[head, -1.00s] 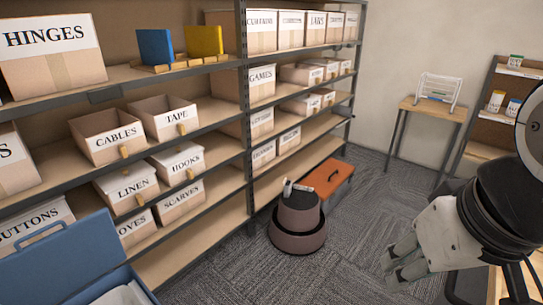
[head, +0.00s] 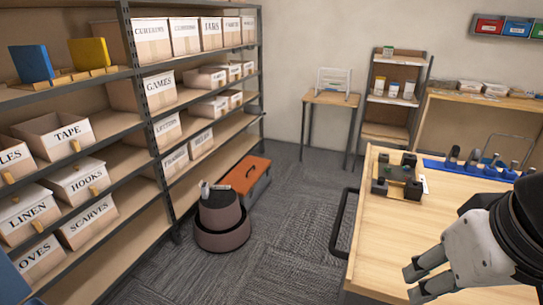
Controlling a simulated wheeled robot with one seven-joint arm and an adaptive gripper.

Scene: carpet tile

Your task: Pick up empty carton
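Several labelled cardboard cartons stand on the shelves at the left, among them TAPE (head: 53,138), HOOKS (head: 76,182), SCARVES (head: 86,219) and GAMES (head: 158,88). The TAPE carton is open-topped, but its inside is too small to judge. I cannot tell which carton is the empty one. My gripper (head: 413,283) is at the lower right, in front of the wooden workbench, far from the shelves. Its fingers are spread apart with nothing between them.
A wooden workbench (head: 390,232) with a black handle fills the right. A dark round bin-like object (head: 222,222) and an orange toolbox (head: 247,175) stand on the carpet by the shelves. A small table (head: 332,98) stands at the back wall. Carpet (head: 290,215) between shelves and bench is free.

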